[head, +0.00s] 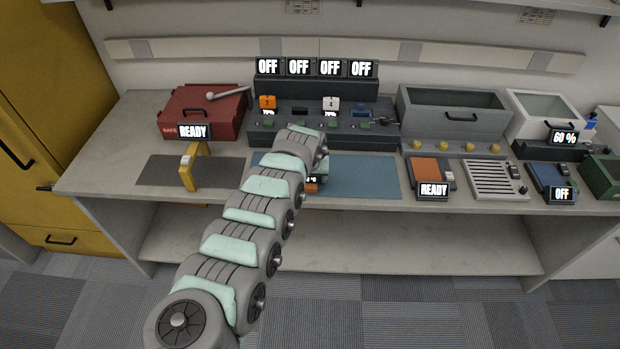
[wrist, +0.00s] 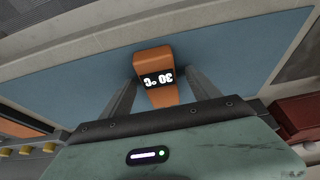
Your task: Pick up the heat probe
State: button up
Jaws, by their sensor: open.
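The heat probe (wrist: 154,62) is an orange handheld body with a dark display reading 30 °C, upside down in the wrist view. It is over the blue mat (wrist: 85,75). My gripper (wrist: 162,78) is open, with one finger on each side of the probe. I cannot tell whether the fingers touch it. In the head view only a small orange piece of the probe (head: 311,187) shows below the end of my arm, over the blue mat (head: 365,175). My arm hides the rest of it and most of the gripper.
A yellow stand (head: 187,172) is on the dark mat at left. A grey rack (head: 350,138) with OFF displays stands behind my gripper. An orange-topped READY device (head: 431,170) and a slotted tray (head: 493,180) are at right.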

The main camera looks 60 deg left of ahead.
jog(key=shift+c, duration=0.2)
grip_shut()
dwell(0.6)
